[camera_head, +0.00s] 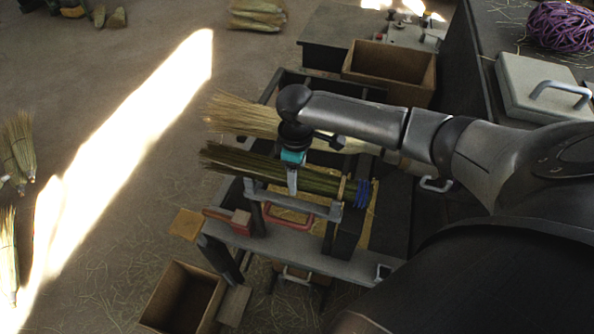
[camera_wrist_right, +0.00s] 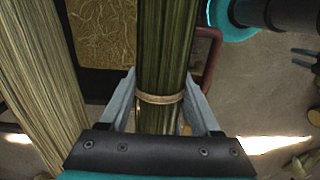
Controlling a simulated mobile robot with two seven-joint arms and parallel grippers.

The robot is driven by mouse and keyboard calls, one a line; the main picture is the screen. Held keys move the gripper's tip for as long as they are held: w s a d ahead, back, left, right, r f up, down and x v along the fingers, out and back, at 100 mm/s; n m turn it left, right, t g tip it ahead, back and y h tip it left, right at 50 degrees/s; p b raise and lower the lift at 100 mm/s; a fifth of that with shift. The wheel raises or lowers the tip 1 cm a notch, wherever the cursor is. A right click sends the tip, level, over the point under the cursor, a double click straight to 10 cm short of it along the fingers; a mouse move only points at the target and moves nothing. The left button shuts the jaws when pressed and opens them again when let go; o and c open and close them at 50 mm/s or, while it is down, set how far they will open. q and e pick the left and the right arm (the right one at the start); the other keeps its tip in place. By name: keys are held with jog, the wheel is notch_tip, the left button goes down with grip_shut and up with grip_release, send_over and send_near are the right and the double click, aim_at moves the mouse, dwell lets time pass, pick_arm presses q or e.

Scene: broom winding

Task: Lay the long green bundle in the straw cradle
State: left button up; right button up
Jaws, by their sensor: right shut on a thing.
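The long green bundle (camera_head: 240,165) runs left to right over the workbench, with blue binding at its right end. My right gripper (camera_head: 292,182) is shut around its middle. In the right wrist view the green bundle (camera_wrist_right: 165,50) lies between the two grey fingers (camera_wrist_right: 160,105), with a twine band across it. A grey bracket with raised ends, seemingly the straw cradle (camera_head: 292,202), is just below and in front of the bundle. I cannot tell whether they touch. My left gripper does not show.
A paler straw bundle (camera_head: 238,113) lies behind the green one; it is at the left in the wrist view (camera_wrist_right: 42,75). A red-handled tool (camera_head: 228,221) sits on the bench front. Open wooden boxes stand behind (camera_head: 390,63) and in front (camera_head: 180,298).

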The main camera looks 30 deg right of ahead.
dwell(0.3)
jog(key=o, duration=1.5)
jog(key=shift+r, duration=0.1)
notch_tip(320, 180, up, 15)
jog(key=shift+w+r+p, duration=0.1)
jog(key=shift+p, duration=0.3)
jog(key=shift+a, duration=0.15)
